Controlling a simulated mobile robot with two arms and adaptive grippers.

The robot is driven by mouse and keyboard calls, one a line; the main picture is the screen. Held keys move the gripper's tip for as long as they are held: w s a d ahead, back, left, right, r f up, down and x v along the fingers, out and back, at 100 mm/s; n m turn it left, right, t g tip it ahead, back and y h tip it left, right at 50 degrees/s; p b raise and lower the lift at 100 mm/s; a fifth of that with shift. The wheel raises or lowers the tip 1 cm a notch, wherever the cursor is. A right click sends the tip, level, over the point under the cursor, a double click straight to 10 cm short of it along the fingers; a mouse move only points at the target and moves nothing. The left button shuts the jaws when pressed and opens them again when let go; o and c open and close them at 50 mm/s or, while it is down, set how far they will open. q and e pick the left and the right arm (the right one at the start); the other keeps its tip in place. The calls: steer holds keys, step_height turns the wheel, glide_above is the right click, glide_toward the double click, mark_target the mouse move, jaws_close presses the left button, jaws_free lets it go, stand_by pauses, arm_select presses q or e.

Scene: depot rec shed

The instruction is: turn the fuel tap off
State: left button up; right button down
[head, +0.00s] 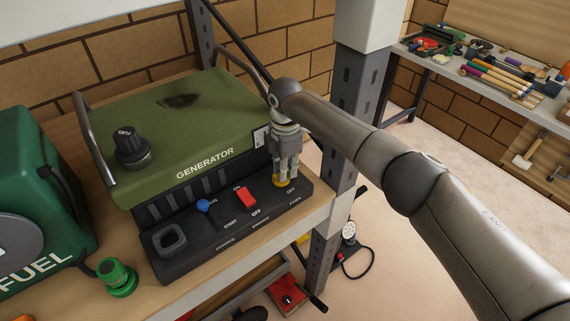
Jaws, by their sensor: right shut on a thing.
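The green generator (190,125) stands on a wooden shelf with its dark control panel facing me. The fuel tap (280,184), a small yellow part, sits at the right end of the panel beside an "OFF" label. My right gripper (285,174) points down over it and is shut on it, with its fingers hiding most of the tap. How far the tap is turned cannot be told. My left gripper is not in view.
A red switch (246,197), a blue knob (204,205) and a square socket (168,239) are left of the tap. A black cap (131,148) tops the generator. A green fuel can (40,185) stands at left. A shelf post (361,110) rises close behind my right arm.

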steer(key=m+p, duration=0.1)
steer(key=m, duration=0.1)
steer(key=m+p, duration=0.2)
steer(key=m, duration=0.1)
steer(key=shift+s+r+m+p, duration=0.2)
steer(key=shift+s+m+p, duration=0.1)
steer(key=shift+p, duration=0.1)
steer(key=m+p, duration=0.2)
steer(key=m, duration=0.2)
steer(key=shift+s+p, duration=0.2)
steer(key=shift+p, duration=0.15)
steer(key=m, duration=0.2)
steer(key=shift+s+a+f+m+p, duration=0.1)
steer(key=shift+m+p, duration=0.2)
steer(key=shift+m, duration=0.1)
steer(key=shift+s+a+m, duration=0.1)
steer(key=shift+m, duration=1.4)
steer(key=c, duration=1.5)
jaws_free()
steer(key=shift+o, duration=0.2)
step_height(320, 180, up, 12)
